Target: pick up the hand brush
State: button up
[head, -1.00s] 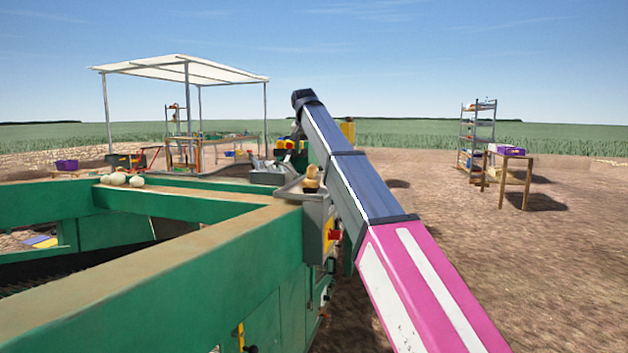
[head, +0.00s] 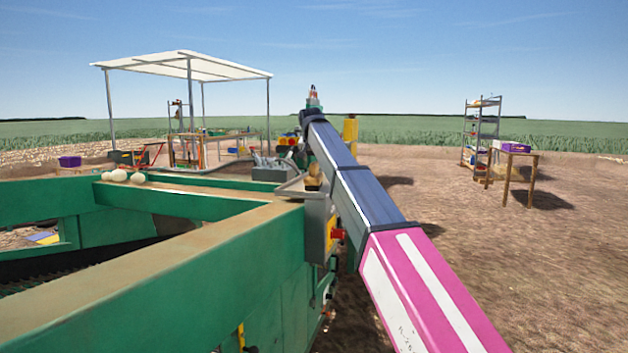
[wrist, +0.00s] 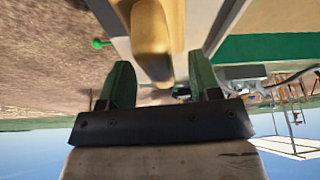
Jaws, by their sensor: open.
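The hand brush (head: 313,178) appears as a small wooden shape at the grey tray on the side of the green machine, partly covered by my arm. The wrist view is upside down. There, a tan wooden piece with a rounded end (wrist: 150,30), which looks like the brush, reaches from the top edge towards the space between my fingers. My gripper (wrist: 160,66) has its two green fingers apart, one on each side of that rounded end. I cannot tell whether they touch it. In the head view my arm hides the fingers.
The grey tray (head: 292,188) sits above a control box with a red button (head: 337,234). The green machine frame (head: 190,262) fills the left, with several onions (head: 119,175) on it. A wooden table (head: 515,153) and a shelf stand far right.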

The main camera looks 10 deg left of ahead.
jog(key=shift+x, duration=1.15)
jog(key=shift+f, duration=0.15)
grip_shut()
jog(key=shift+r, duration=0.55)
jog(key=r, duration=0.2)
jog(key=a+r, duration=0.1)
jog(key=r, duration=0.1)
jog(key=shift+s, duration=0.3)
jog(key=s+a+r, duration=0.5)
jog(key=a+r, duration=0.1)
jog(key=a, duration=0.3)
jog(key=shift+s, duration=0.2)
jog(key=shift+r, duration=0.1)
